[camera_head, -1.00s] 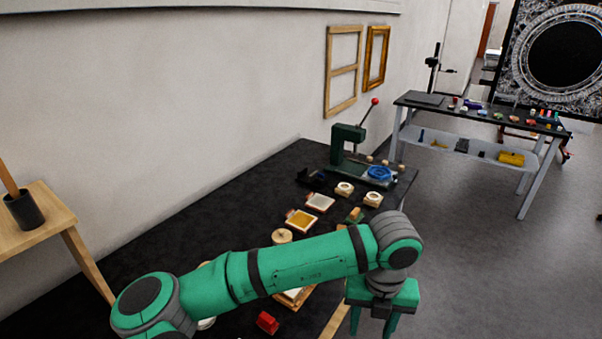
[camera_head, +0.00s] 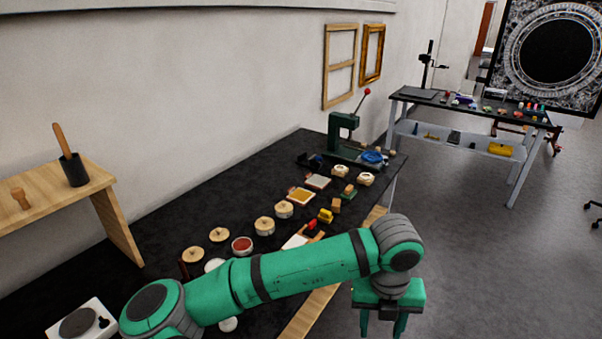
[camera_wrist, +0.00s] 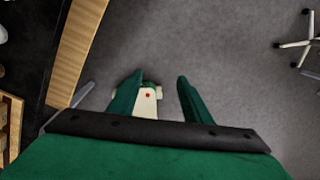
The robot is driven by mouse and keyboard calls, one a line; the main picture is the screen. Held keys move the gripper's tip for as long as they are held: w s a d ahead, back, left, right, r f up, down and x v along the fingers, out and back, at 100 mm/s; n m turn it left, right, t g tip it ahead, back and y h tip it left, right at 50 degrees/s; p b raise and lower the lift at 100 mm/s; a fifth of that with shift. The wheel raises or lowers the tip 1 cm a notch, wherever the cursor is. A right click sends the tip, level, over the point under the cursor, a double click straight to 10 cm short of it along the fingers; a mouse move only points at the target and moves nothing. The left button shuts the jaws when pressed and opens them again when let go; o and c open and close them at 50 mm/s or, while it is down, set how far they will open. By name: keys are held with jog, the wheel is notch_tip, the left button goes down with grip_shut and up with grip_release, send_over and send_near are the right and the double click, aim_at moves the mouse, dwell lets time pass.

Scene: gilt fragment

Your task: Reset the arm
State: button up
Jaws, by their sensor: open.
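My green arm (camera_head: 285,278) reaches across the lower part of the head view, in front of the black bench. My gripper (camera_head: 383,325) hangs at its end, pointing down, beside the bench's wooden front edge. In the wrist view my gripper (camera_wrist: 165,88) shows two green fingers spread apart. A pale piece with a red dot (camera_wrist: 149,96) shows near the left finger; I cannot tell whether it touches the finger. Below the fingers is mostly grey floor.
The black bench (camera_head: 170,240) holds several round wooden pieces, small blocks, a hot plate (camera_head: 82,322) and a green press (camera_head: 340,135). A wooden stand with a dark cup (camera_head: 73,170) is at left. A second table (camera_head: 420,97) stands behind.

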jog(key=s+d+r+n+h, duration=0.1)
jog(key=d+n+h, duration=0.1)
jog(key=d+h, duration=0.35)
jog(key=s+d+r+n+h, duration=0.1)
jog(key=d+h, duration=0.1)
jog(key=d, duration=0.7)
jog(key=w+d+r+n+t+h, duration=0.2)
jog(key=d+r+n+t+h, duration=0.2)
jog(key=d+r+n+h, duration=0.4)
jog(key=w+a+f+n+t+y, duration=0.3)
jog(key=a+f+n+t, duration=0.55)
jog(key=n, duration=0.65)
jog(key=s+a+f+n+t+y, duration=0.2)
jog(key=s+a+f+n+y, duration=0.15)
jog(key=a+f+n, duration=0.2)
jog(key=s+a+f+n+t+y, duration=0.2)
jog(key=s+a+f+n+y, duration=0.15)
jog(key=a, duration=0.35)
jog(key=s+a+f+n+y, duration=0.1)
jog(key=s+a+f+y, duration=0.2)
jog(key=s+a, duration=0.6)
jog(key=s+a+f+n+g+y, duration=0.1)
jog(key=s+a+f+n+y, duration=0.1)
jog(key=s+a, duration=0.7)
jog(key=s+f+y, duration=0.1)
jog(key=s+f, duration=0.1)
jog(key=s, duration=0.4)
jog(key=shift+a, duration=0.2)
